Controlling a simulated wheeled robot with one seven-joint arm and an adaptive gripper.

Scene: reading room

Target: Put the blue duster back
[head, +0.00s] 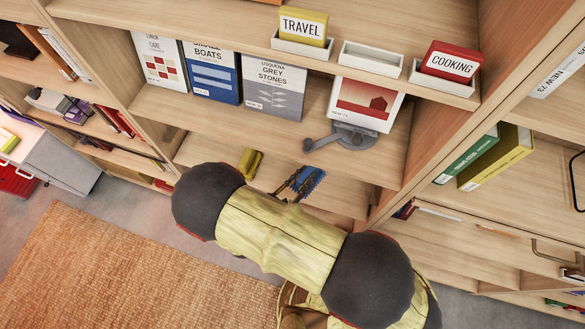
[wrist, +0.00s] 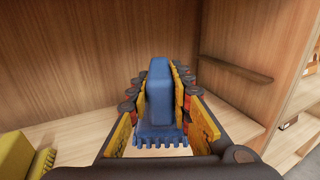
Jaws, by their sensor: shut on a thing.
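The blue duster (head: 313,180) is between the fingers of my gripper (head: 298,183), low in the bookcase in the head view. In the wrist view the blue duster (wrist: 158,95) stands out between the two yellow and dark fingers of my gripper (wrist: 158,78), with its toothed edge toward the camera. The fingers are shut on its sides. Its underside is hidden, so I cannot tell if it touches the shelf (head: 330,200). A yellow duster-like block (head: 250,162) lies on that shelf to the left; it also shows in the wrist view (wrist: 22,155), apart from my gripper.
Higher up are small white trays (head: 371,58) with sign blocks. An upright panel (head: 425,120) bounds the bay at right. A dark ledge (wrist: 235,68) shows on the wrist view's right wall.

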